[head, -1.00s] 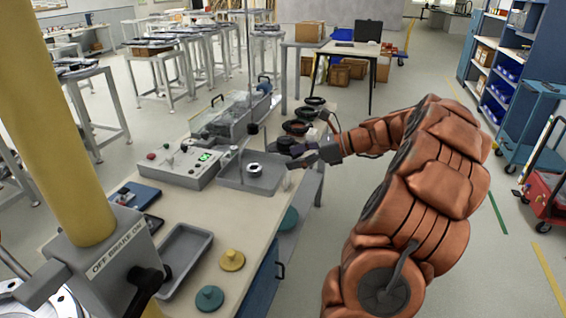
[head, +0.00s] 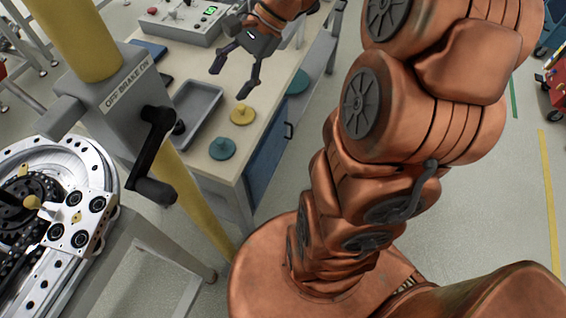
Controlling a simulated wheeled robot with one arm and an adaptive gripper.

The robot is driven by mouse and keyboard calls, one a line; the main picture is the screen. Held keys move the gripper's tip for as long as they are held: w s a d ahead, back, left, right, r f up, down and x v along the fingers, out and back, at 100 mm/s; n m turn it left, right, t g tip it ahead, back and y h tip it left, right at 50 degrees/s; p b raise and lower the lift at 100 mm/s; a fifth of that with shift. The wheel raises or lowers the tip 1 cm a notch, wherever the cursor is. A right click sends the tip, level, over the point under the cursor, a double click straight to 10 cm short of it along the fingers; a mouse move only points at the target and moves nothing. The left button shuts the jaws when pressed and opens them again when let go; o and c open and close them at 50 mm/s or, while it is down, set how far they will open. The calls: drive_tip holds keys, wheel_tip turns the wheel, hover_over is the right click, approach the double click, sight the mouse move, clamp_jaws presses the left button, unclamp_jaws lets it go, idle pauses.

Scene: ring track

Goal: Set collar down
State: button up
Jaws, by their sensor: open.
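My gripper (head: 231,82) is open, with its two dark fingers pointing down and nothing visible between them. A teal knobbed disc (head: 222,148) lies nearer on the bench. I see no collar for certain in the current view. The far part of the bench is out of frame.
The ring track (head: 102,160) with a metal carriage plate (head: 88,222) is at lower left. A control box (head: 178,22) sits farther back.

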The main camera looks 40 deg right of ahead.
drive_tip(key=s+a+f+n+g+h, duration=0.1)
drive_tip(key=s+a+n+h, duration=0.1)
drive_tip(key=s+a+n, duration=0.3)
drive_tip(key=s+a+f+n+g+h, duration=0.1)
drive_tip(key=s+f+n+g+h, duration=0.1)
drive_tip(key=s, duration=0.4)
drive_tip(key=s+d+f+n+h, duration=0.2)
drive_tip(key=s+n+h, duration=0.1)
drive_tip(key=s+n, duration=0.4)
drive_tip(key=s, duration=0.3)
drive_tip(key=shift+s+d+f+n+h, duration=0.2)
drive_tip(key=shift+d+f+n+h, duration=0.1)
drive_tip(key=shift+d+f+h, duration=0.1)
drive_tip(key=shift+r+p, duration=0.5)
drive_tip(key=shift+r, duration=0.05)
